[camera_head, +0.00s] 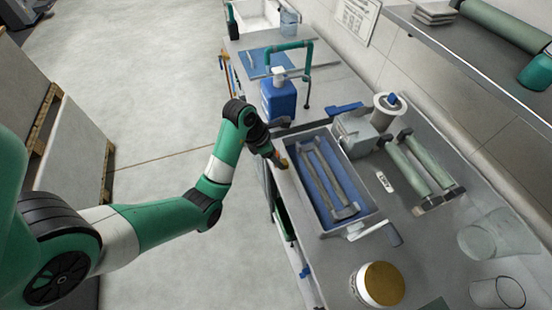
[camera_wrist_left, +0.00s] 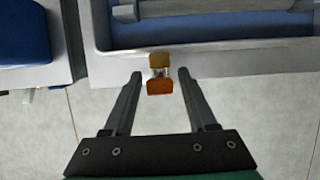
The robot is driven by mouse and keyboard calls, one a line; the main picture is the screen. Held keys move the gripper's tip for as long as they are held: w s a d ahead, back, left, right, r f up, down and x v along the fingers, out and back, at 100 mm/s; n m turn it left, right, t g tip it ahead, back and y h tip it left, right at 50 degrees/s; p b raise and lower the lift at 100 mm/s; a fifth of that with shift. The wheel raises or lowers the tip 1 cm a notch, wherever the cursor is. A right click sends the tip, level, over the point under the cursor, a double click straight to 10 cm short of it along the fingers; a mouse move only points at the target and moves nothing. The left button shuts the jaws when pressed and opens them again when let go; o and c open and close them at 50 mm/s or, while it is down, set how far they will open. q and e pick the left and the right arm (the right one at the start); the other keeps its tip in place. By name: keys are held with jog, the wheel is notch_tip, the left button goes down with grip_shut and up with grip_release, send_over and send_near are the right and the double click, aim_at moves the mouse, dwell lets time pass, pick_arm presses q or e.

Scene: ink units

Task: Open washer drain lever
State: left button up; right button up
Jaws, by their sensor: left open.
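The washer (camera_head: 367,213) is a grey basin with a blue interior, set in the counter, with two long rollers lying inside. In the left wrist view its near wall (camera_wrist_left: 220,61) runs across the top. The drain lever (camera_wrist_left: 160,87) is a small orange tab with a brass-coloured part above it, on the outside of that wall. It also shows in the head view (camera_head: 284,163), partly covered by my gripper. My left gripper (camera_wrist_left: 158,73) is open, its two fingers either side of the lever with gaps on both sides. My right gripper is in neither view.
A blue jug (camera_head: 278,100) stands left of the washer. A grey crank handle (camera_head: 381,231) sticks out at its right end. Green rollers (camera_head: 420,165) and a tub with a tan lid (camera_head: 381,284) lie farther right. The floor before the counter is clear.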

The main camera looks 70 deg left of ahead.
pick_arm(q)
jog(key=shift+c, duration=0.3)
grip_shut()
